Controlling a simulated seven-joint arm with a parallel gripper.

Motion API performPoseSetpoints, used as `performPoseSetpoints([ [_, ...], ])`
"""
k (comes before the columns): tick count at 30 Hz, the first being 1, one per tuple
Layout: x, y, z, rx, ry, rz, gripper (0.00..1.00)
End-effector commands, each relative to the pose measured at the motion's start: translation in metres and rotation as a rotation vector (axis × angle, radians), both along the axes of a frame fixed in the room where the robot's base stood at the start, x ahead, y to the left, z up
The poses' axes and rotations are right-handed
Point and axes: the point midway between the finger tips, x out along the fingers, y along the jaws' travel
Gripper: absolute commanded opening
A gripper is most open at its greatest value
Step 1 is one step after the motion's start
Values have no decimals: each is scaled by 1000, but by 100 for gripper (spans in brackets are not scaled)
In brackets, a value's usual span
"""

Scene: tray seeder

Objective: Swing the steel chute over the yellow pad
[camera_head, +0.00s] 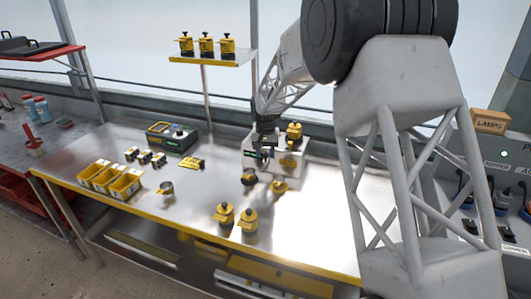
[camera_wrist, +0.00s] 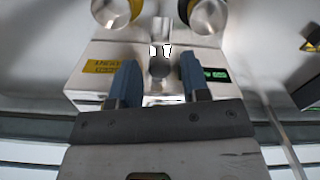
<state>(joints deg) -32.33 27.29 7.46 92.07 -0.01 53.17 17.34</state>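A pale box-shaped machine, which I take to be the seeder (camera_head: 297,168), stands at the back right of the steel bench. In the wrist view its body (camera_wrist: 95,82) carries a yellow label and a small green display. A narrow steel strip, probably the chute (camera_wrist: 161,28), runs away from a dark rounded knob (camera_wrist: 159,66). My gripper (camera_wrist: 160,78) is open, its two blue-grey fingers on either side of the knob with gaps showing. In the head view my gripper (camera_head: 264,148) is at the machine's left front. I cannot make out the yellow pad for certain.
Two round metal cups with yellow bands (camera_wrist: 112,12) (camera_wrist: 207,14) stand beyond the knob. Yellow-and-black jars (camera_head: 249,219) stand near the bench front. Yellow bins (camera_head: 108,180) and a control box (camera_head: 172,136) are left. The bench middle (camera_head: 205,190) is mostly clear.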

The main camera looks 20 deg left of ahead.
Motion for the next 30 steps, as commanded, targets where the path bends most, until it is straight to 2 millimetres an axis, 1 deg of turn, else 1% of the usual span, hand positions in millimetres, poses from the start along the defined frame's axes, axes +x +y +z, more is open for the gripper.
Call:
performPoseSetpoints([
  [1, 0, 0, 0, 0, 0, 0, 34],
  [6, 0, 0, 0, 0, 0, 0, 8],
  [8, 0, 0, 0, 0, 0, 0, 0],
  [20, 0, -1, 0, 0, 0, 19, 0],
  [26, 0, -5, 0, 0, 1, 88, 0],
  [30, 1, -9, 0, 0, 0, 170, 0],
])
